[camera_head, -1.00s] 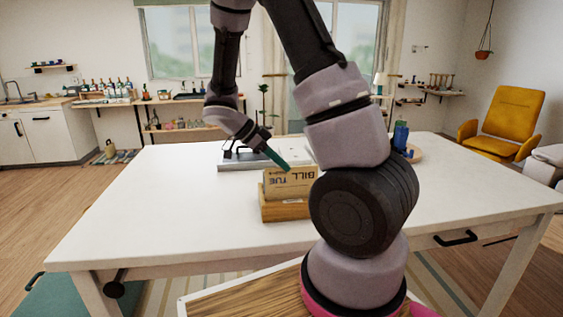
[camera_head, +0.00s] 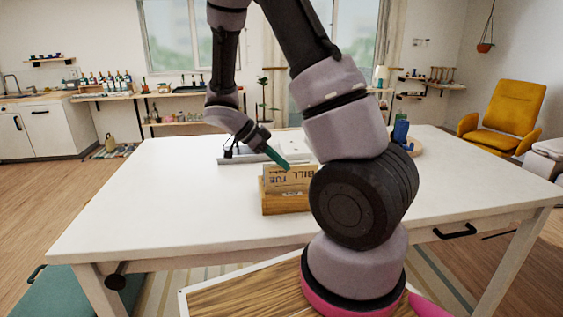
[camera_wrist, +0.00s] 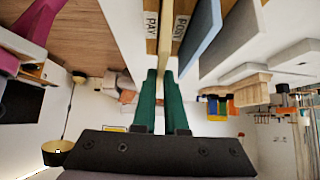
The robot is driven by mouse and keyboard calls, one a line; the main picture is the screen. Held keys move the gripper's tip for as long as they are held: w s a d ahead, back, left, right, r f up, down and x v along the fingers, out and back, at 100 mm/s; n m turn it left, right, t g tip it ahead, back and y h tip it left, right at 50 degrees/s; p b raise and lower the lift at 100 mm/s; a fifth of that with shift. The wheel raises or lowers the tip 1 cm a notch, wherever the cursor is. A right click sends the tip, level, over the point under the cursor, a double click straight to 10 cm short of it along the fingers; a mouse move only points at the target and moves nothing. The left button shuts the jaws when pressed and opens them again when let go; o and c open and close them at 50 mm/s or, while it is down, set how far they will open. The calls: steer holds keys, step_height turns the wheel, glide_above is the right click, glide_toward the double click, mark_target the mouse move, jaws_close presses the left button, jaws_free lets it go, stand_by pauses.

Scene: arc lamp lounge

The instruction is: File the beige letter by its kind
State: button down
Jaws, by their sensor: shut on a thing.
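The beige letter (camera_head: 290,177) shows upside-down writing, "BILL" and "TUE", in the head view. My gripper (camera_head: 284,163) has teal fingers shut on its upper edge. In the wrist view the fingers (camera_wrist: 166,72) meet at the letter, seen nearly edge-on as a thin pale strip (camera_wrist: 172,50). The wooden rack (camera_head: 287,204) stands on the table just below the letter. In the wrist view the strip runs between its labels "PAY" (camera_wrist: 151,24) and "POST" (camera_wrist: 181,27). I cannot tell how deep the letter sits or whether it touches the rack.
A blue-grey panel (camera_wrist: 207,38) and a paler panel (camera_wrist: 232,40) stand beside the strip in the wrist view. Behind the rack lies a grey tray-like item (camera_head: 238,158). A blue object (camera_head: 400,131) stands at the right. The white table (camera_head: 150,205) is clear on the left.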

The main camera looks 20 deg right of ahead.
steer(key=c, duration=0.9)
jaws_free()
steer(key=shift+a+r, duration=0.1)
steer(key=v, duration=1.1)
steer(key=shift+s+a+r+n+t+y, duration=0.1)
steer(key=shift+s+r+n+t+y, duration=1.6)
steer(key=shift+s+r+n, duration=1.05)
steer(key=shift+s+a+r+n+t+y, duration=0.15)
steer(key=shift+s+r+n+t+y, duration=1.5)
steer(key=shift+s+r+n, duration=1.05)
steer(key=shift+s+a+r+n+t+y, duration=0.1)
steer(key=shift+s+r+n+t+y, duration=1.65)
steer(key=shift+r+n, duration=1.55)
steer(key=shift+s+r+m+g, duration=0.2)
steer(key=shift+s+m+g, duration=0.1)
steer(key=shift+s, duration=0.1)
